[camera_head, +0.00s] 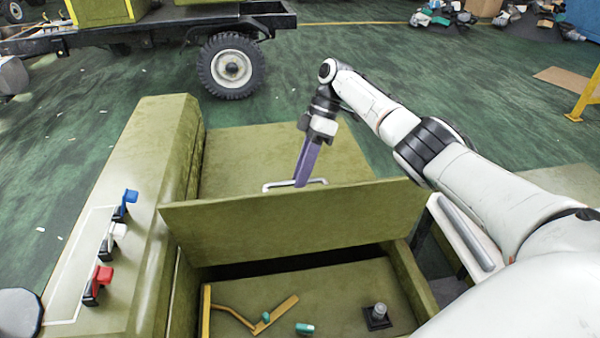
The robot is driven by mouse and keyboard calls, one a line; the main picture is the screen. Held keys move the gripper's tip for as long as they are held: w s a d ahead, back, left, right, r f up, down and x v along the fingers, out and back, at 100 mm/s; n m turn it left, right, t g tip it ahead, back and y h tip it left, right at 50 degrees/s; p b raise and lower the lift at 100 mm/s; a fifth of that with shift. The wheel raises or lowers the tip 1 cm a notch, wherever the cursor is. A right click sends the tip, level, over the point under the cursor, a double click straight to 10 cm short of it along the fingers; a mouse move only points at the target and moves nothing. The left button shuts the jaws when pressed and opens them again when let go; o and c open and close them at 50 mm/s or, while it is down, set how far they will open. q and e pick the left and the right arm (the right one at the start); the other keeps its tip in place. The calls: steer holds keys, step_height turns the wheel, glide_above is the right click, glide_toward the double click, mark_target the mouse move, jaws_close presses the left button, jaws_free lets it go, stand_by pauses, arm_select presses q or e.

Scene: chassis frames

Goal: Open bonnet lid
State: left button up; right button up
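The green bonnet lid (290,225) stands raised and tilted over an open compartment in the green chassis. A dark gap shows under its lower edge. A white handle (272,187) shows just past the lid's top edge, on its far side. My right gripper (301,183) reaches down from above with its purple fingers close together at the handle. The fingers look closed on the handle bar, though the tips are partly hidden by the lid edge. My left gripper is not in view.
Blue (125,203), white (112,236) and red (97,283) switches line the left panel. A wheeled vehicle (231,65) stands behind on open green floor.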

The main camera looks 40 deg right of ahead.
steer(key=shift+o, duration=0.7)
steer(key=shift+w+d+f, duration=0.1)
steer(key=shift+d+f, duration=0.1)
steer(key=shift+f, duration=0.15)
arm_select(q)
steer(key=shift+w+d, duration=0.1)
arm_select(e)
steer(key=shift+r, duration=0.25)
steer(key=shift+a+r, duration=0.1)
